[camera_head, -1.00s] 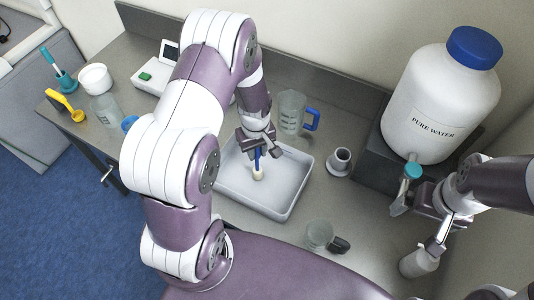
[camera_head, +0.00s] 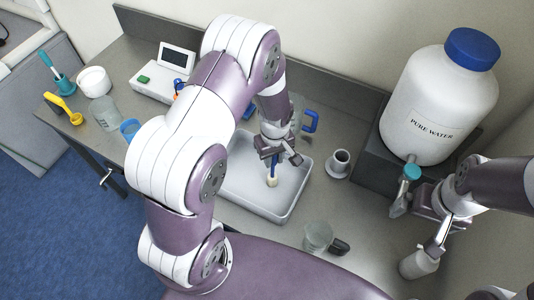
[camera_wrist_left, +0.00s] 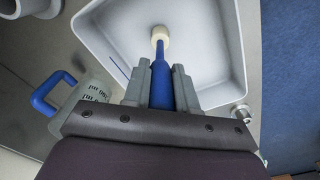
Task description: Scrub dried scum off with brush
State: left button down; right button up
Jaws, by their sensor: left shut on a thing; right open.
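My left gripper (camera_head: 276,150) is shut on a blue-handled brush (camera_wrist_left: 161,82) and points down over a white rectangular tray (camera_head: 252,203). The brush's pale round head (camera_head: 271,182) is inside the tray, at or close to its floor; I cannot tell whether it touches. The head also shows at the top of the left wrist view (camera_wrist_left: 160,34). No dried scum can be made out on the tray's pale floor. My right gripper (camera_head: 420,225) is open at the right, below the large bottle's tap, with a small white bottle (camera_head: 418,264) just below it.
A large "PURE WATER" bottle (camera_head: 438,100) stands on a dark block. A blue-handled beaker (camera_head: 309,121) stands behind the tray, a grey cup (camera_head: 340,161) to its right, a glass mug (camera_head: 318,238) in front. Left are a scale (camera_head: 160,78) and a yellow scoop (camera_head: 62,107).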

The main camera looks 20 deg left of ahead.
pick_arm(q)
jog(key=shift+s+d, duration=0.1)
jog(key=shift+d, duration=1.1)
notch_tip(320, 180, up, 6)
jog(key=p, duration=0.5)
notch_tip(320, 180, up, 3)
jog(key=shift+r+p, duration=0.1)
jog(key=shift+p, duration=1.1)
